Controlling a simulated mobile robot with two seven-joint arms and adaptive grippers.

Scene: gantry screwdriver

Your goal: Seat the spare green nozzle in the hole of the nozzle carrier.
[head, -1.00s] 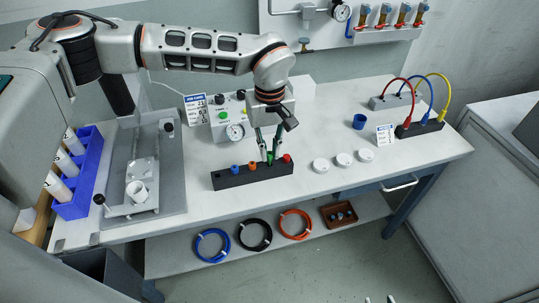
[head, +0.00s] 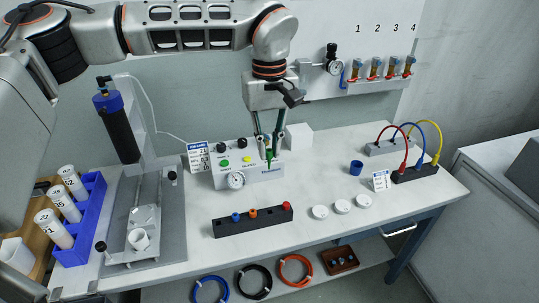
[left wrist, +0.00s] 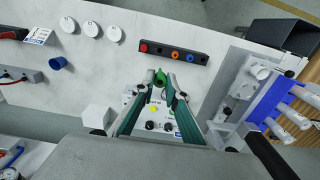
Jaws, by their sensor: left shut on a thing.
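The green nozzle (head: 269,160) is held between the fingertips of my left gripper (head: 268,149), which is shut on it. It hangs in the air in front of the grey control box (head: 222,179); the left wrist view also shows the nozzle (left wrist: 160,77) at the fingertips. A dark bar rack (head: 255,224) on the table holds blue (head: 235,216), orange (head: 253,212) and red (head: 287,206) nozzles, with a space between orange and red. The gantry fixture (head: 172,225) stands left of the rack. I cannot tell for sure which part is the nozzle carrier. My right gripper is not in view.
A blue bin (head: 85,239) with white cartridges stands at the far left. White discs (head: 342,206), a blue cup (head: 356,167) and a connector block with cables (head: 418,172) are on the right. Bare tabletop lies around the rack.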

